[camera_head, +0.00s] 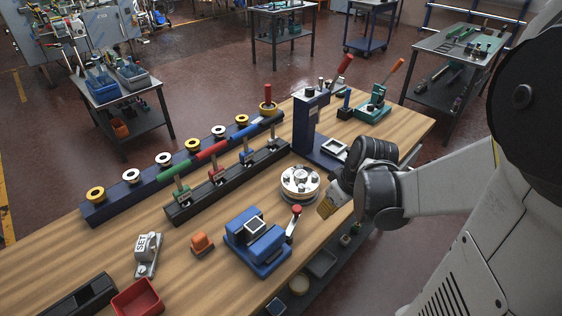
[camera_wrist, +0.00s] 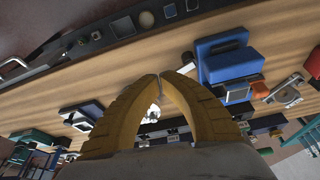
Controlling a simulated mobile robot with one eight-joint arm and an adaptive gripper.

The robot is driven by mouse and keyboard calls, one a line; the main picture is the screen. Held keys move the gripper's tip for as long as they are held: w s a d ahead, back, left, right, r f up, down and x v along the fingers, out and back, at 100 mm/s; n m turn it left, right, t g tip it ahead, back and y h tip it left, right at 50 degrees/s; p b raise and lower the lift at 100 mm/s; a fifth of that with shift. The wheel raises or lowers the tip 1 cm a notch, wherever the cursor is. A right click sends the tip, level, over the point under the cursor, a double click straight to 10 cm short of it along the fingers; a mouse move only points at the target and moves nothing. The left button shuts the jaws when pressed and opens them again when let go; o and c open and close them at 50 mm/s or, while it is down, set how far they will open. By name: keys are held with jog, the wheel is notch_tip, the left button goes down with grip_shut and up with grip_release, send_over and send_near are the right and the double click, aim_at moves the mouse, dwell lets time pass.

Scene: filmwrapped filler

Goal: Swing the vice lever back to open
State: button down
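The blue vice (camera_head: 245,232) sits on the wooden bench, with a silver square on its top. Its silver lever (camera_head: 292,228) stands at the vice's right end, tilted up to a red knob (camera_head: 296,210). My gripper (camera_head: 325,209) has yellow fingers and hangs to the right of the knob, apart from it. In the wrist view the fingertips (camera_wrist: 161,75) meet, with nothing seen between the tips. The blue vice (camera_wrist: 226,50) shows there just right of the fingers. The lever is partly hidden by the right finger in that view.
A round silver chuck (camera_head: 300,183) stands behind the vice. An orange block (camera_head: 202,244), a SET clamp (camera_head: 148,254) and a red bin (camera_head: 138,299) lie to its left. A tall blue press (camera_head: 306,125) stands behind my gripper. Bare wood (camera_head: 205,285) lies in front of the block.

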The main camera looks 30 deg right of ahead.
aim_at(293, 221)
jog(key=b+x, duration=0.2)
jog(key=x, duration=0.6)
jog(key=shift+b, duration=0.4)
jog(key=shift+w+a, duration=0.15)
jog(key=shift+w, duration=0.4)
jog(key=shift+w+a, duration=0.15)
jog(key=shift+w, duration=0.45)
jog(key=shift+w+a, duration=0.15)
jog(key=shift+w, duration=0.5)
